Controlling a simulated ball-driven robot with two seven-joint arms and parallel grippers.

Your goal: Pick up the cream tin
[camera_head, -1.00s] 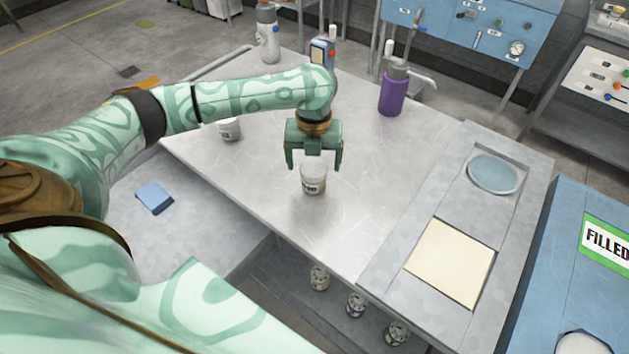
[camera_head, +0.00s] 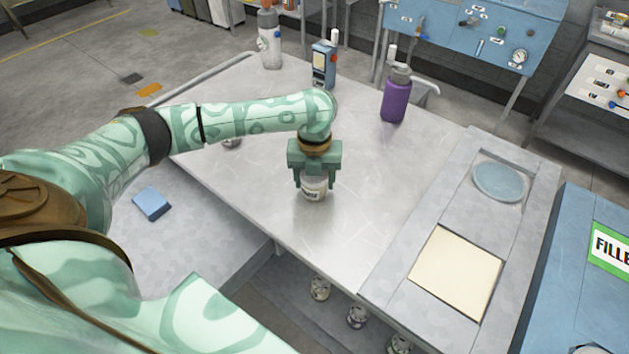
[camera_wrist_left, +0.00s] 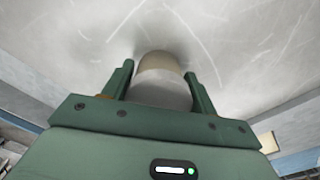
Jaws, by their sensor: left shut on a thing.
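In the left wrist view the tin (camera_wrist_left: 161,82) sits between the two fingers of the left gripper (camera_wrist_left: 160,80), against the scratched table top. The gripper hides the tin's upper part in the head view. My right gripper is not in view.
A purple bottle (camera_head: 395,98), a blue handheld device (camera_head: 323,65) and a white bottle (camera_head: 269,40) stand at the back. A cream square (camera_head: 456,272) and a round blue dish (camera_head: 498,181) are on the right. Several tins, including one (camera_head: 320,288), stand below the front edge.

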